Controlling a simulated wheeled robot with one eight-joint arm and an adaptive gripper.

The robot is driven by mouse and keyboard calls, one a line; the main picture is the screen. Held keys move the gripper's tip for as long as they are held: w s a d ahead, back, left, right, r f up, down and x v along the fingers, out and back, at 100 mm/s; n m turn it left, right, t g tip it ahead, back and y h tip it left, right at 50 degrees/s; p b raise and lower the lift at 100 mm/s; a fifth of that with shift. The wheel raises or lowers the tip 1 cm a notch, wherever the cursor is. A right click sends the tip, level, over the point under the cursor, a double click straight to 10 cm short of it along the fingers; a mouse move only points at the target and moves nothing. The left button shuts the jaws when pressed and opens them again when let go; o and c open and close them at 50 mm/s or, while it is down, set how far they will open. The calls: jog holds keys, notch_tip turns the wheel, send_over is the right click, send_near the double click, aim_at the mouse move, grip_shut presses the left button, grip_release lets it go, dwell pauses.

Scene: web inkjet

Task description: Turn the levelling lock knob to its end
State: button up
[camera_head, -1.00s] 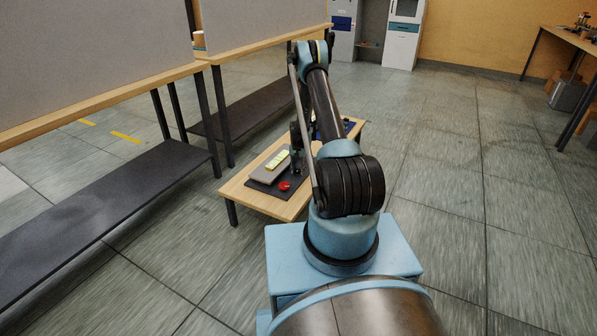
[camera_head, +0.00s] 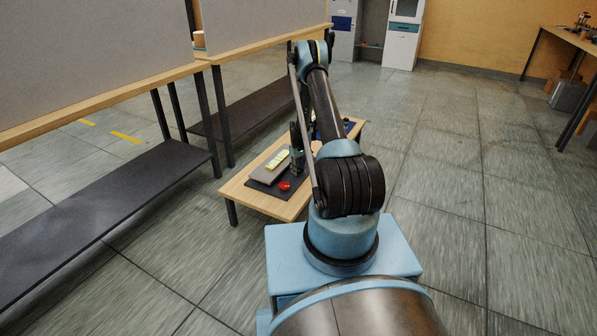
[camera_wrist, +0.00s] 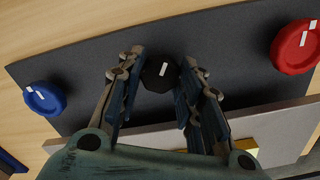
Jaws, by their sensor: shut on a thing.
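A black knob (camera_wrist: 159,74) with a white mark sits on a dark plate (camera_wrist: 225,45) in the wrist view. My gripper (camera_wrist: 160,62) is shut on it, with one finger on each side. A blue knob (camera_wrist: 44,97) with a white mark stands at the left of the plate, and a red knob (camera_wrist: 295,47) with a white mark stands at the right; both are apart from my fingers. No readable label shows which knob is the levelling lock. In the head view my gripper (camera_head: 297,160) is over the plate, partly behind my arm, and the black knob is hidden.
The plate lies on a low wooden table (camera_head: 238,193). A grey raised block (camera_head: 266,172) with a yellow-green strip (camera_head: 278,159) is beside my gripper. Long benches with partitions stand to the left. The floor at the right is open.

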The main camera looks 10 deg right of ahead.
jog(key=n, duration=0.4)
jog(key=shift+s+a+n, duration=0.1)
jog(key=shift+n, duration=1.6)
jog(key=o, duration=1.1)
jog(key=shift+r, duration=0.45)
notch_tip(320, 180, up, 11)
